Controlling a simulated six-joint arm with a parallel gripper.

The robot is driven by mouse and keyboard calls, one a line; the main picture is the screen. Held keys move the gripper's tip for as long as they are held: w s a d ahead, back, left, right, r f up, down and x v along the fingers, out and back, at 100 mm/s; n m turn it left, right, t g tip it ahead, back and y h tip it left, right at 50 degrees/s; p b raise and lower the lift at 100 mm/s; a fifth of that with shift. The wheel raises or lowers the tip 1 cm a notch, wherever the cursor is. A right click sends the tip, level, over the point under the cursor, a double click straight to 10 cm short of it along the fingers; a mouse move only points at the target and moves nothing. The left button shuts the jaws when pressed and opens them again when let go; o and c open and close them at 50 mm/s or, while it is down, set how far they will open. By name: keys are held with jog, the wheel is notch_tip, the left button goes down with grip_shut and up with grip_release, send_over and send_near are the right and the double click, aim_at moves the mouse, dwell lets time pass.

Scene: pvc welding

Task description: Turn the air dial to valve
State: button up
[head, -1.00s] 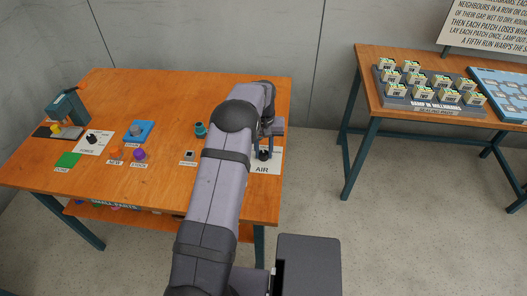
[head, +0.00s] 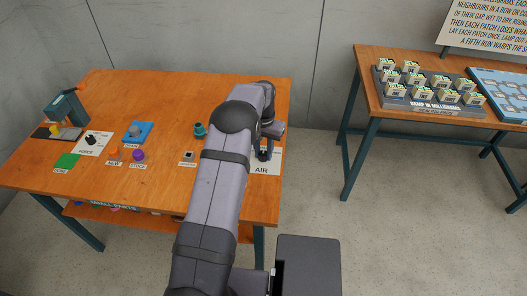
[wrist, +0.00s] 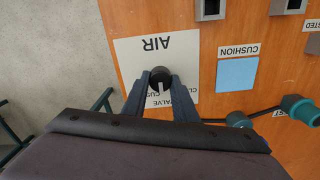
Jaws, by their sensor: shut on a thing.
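The air dial (wrist: 160,77) is a dark round knob with a light mark, on a white plate (wrist: 128,51) labelled AIR. In the wrist view the plate also shows the word VALVE and a partly covered word starting with CU near the knob. My gripper (wrist: 160,85) is shut on the dial, one finger on each side. In the head view the dial (head: 263,155) shows small below my gripper, and the AIR plate (head: 264,169) lies at the right edge of the wooden table. My fingers hide part of the plate's lettering.
A blue CUSHION pad (wrist: 237,74) and a teal object (wrist: 298,108) lie beside the plate. On the table's left are a FORCE plate (head: 92,144), a blue block (head: 138,133) and a purple knob (head: 138,155). A second table (head: 360,70) stands apart at right.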

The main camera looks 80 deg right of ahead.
aim_at(264, 153)
jog(key=shift+r, duration=0.1)
jog(key=o, duration=1)
jog(key=shift+o, duration=0.2)
jog(key=shift+r+b, duration=0.85)
jog(key=shift+r, duration=2.8)
